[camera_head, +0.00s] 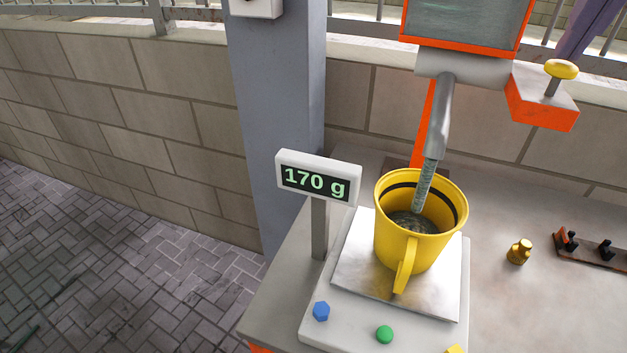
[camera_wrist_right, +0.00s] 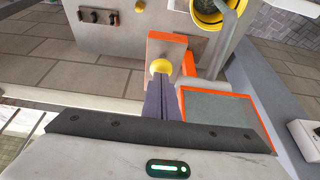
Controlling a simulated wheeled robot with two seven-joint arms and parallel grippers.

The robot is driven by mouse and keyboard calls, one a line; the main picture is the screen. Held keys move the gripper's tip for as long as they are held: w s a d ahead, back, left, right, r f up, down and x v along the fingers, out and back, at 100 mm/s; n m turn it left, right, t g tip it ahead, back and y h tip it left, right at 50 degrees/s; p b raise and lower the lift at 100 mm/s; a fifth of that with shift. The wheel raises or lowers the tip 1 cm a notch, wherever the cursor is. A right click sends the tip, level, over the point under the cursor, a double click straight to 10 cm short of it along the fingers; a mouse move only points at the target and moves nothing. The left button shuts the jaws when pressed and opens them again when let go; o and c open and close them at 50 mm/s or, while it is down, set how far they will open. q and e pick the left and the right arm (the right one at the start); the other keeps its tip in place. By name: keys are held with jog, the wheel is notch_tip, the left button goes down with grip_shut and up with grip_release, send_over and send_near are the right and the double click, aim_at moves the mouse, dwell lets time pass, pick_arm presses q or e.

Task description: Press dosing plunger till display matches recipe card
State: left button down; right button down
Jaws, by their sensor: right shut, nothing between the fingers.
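The display (camera_head: 317,182) on the scale reads 170 g in green. A yellow mug (camera_head: 412,240) stands upright on the scale's plate (camera_head: 358,272), with dark greyish material inside. A greyish-green stream (camera_head: 424,187) runs from the spout (camera_head: 442,105) into the mug. The dosing plunger, a yellow knob (camera_head: 561,69) on a metal stem, stands up from an orange and grey block (camera_head: 543,100). My right gripper (camera_head: 572,48) has its purple fingers shut and empty just above or at the knob; contact is unclear. The knob also shows at the fingertips in the right wrist view (camera_wrist_right: 160,67). No recipe card is readable. My left gripper is out of view.
The scale has blue (camera_head: 321,311) and green (camera_head: 384,334) buttons. A small brass weight (camera_head: 519,251) and a rack with black pegs (camera_head: 590,249) lie to the right. A grey pillar (camera_head: 277,110) stands behind the display. The counter (camera_head: 500,300) right of the scale is mostly clear.

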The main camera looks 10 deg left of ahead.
jog(key=shift+r+p, duration=2.05)
jog(key=shift+r, duration=0.65)
jog(key=shift+s+f, duration=0.1)
dwell(0.7)
